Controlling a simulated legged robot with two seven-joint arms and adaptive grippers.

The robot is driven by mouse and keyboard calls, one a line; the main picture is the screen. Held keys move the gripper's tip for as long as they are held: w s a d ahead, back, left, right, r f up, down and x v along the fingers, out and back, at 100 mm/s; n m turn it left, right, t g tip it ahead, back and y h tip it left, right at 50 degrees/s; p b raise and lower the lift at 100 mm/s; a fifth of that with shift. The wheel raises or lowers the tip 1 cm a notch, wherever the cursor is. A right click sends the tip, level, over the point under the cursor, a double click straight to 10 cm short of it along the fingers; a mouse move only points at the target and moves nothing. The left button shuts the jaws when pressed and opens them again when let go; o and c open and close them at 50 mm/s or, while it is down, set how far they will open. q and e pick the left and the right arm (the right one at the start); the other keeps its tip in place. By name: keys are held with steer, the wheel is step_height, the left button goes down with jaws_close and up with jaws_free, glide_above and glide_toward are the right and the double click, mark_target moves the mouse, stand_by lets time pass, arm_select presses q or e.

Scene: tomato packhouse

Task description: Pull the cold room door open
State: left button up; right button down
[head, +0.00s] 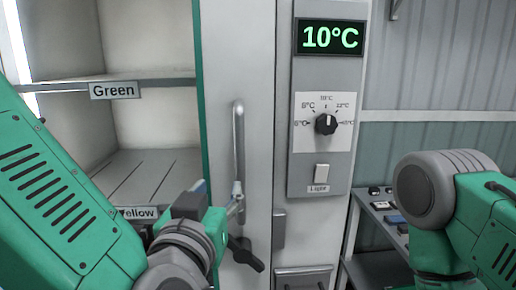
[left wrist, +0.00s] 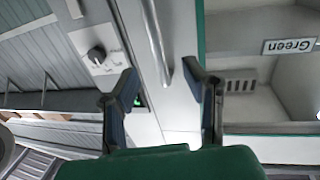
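The cold room door (head: 240,60) is a tall pale panel; it looks flush with the frame beside it. Its grey vertical bar handle (head: 238,140) also shows in the left wrist view (left wrist: 157,40). My left gripper (head: 230,225) is near the handle's lower end in the head view. In the left wrist view its two dark fingers (left wrist: 160,72) are spread, with the handle's end showing between their tips. I see no clear contact, and the depth gap is hard to tell. My right arm shows at the right, but its gripper is out of view.
Right of the door is a control panel (head: 305,170) with a 10°C display (head: 331,38), a dial (head: 326,124) and a light switch (head: 322,172). Open shelving labelled Green (head: 114,91) stands at the left. A shelf with small items (head: 385,207) is at the right.

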mark_target(240, 163)
arm_select(q)
steer(key=w+d+p, duration=0.1)
steer(key=w, duration=0.3)
steer(key=w+d, duration=0.1)
steer(key=w, duration=0.2)
steer(key=w+d+p, duration=0.1)
steer(key=w, duration=0.3)
steer(key=shift+w+d+p, duration=0.25)
steer(key=shift+w+p, duration=0.05)
steer(key=shift+w, duration=0.05)
steer(key=shift+w+f, duration=0.1)
steer(key=shift+w, duration=0.6)
jaws_close()
